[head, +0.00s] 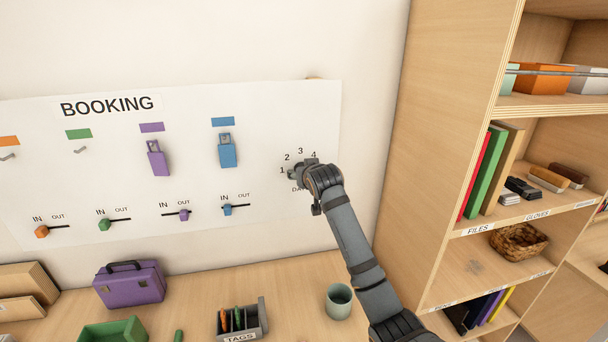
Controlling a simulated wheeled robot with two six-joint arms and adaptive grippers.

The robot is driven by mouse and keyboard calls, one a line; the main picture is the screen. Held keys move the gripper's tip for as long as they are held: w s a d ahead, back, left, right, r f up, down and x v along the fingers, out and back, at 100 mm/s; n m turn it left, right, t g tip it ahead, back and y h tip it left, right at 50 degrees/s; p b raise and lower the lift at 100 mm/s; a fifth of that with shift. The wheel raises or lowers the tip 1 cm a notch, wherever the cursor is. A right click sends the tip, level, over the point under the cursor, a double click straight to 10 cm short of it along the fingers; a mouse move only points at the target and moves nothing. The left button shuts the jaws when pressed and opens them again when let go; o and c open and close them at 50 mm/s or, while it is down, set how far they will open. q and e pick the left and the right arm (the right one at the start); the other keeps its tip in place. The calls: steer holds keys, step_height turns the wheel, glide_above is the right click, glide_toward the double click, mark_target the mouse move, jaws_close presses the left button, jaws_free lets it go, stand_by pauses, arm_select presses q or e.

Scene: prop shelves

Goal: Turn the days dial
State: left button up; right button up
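The days dial sits at the right end of the white BOOKING board (265,155). Its numbers 1, 2, 3 and 4 show in an arc, but my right gripper covers the dial itself and most of the label below it. My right arm reaches up from the lower right, and my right gripper (295,172) is at the dial, near the number 1. Its fingers are too small and hidden to tell whether they are open or closed on the knob. My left gripper is not in view.
The board also holds a purple tag (157,160), a blue tag (228,152) and several IN/OUT sliders. Below, the desk bears a purple case (129,286), a TAGS box (258,322) and a green cup (339,301). A wooden shelf unit (440,150) stands close on the right.

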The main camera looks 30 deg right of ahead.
steer(key=v, duration=1.1)
steer(key=shift+s, duration=0.4)
steer(key=shift+a, duration=0.15)
